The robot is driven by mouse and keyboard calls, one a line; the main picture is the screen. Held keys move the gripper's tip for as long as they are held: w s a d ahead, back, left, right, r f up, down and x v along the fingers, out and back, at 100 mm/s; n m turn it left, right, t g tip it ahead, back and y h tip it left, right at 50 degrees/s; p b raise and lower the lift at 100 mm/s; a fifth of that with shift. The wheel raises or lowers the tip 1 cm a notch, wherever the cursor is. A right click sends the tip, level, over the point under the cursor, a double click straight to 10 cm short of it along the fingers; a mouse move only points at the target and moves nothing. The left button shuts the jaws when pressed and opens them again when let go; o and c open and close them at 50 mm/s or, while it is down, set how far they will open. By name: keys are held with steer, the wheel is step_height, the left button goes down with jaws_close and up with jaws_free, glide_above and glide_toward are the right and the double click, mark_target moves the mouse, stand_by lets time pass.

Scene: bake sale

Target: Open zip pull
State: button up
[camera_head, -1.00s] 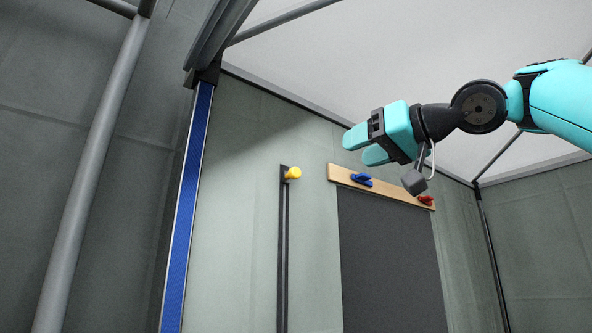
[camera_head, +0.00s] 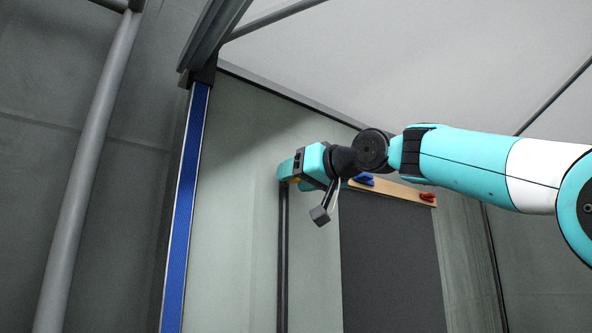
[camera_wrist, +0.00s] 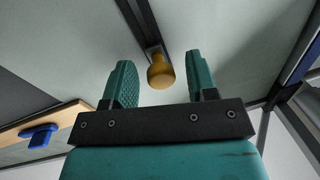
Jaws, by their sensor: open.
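The zip pull is a yellow knob (camera_wrist: 161,74) at the top end of a dark vertical zip track (camera_head: 283,255) on the pale green tent wall. In the wrist view the knob shows between the two open teal fingers of my gripper (camera_wrist: 160,82), with gaps on both sides. In the head view my gripper (camera_head: 284,172) covers most of the knob; only a sliver of yellow shows below the fingers. I cannot tell how far the fingertips reach past the knob.
A wooden strip (camera_head: 402,192) with a blue clip (camera_head: 363,180) and a red clip (camera_head: 428,197) holds a dark board (camera_head: 390,265) right of the zip track. A blue-faced post (camera_head: 185,215) and a grey pole (camera_head: 88,170) stand to the left.

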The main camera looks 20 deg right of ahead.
steer(key=shift+w+a, duration=0.1)
steer(key=shift+w, duration=0.05)
steer(key=shift+c, duration=0.4)
jaws_close()
step_height(320, 180, down, 41)
steer(key=b, duration=3.7)
steer(key=shift+r, duration=0.2)
steer(key=shift+o, duration=0.4)
jaws_free()
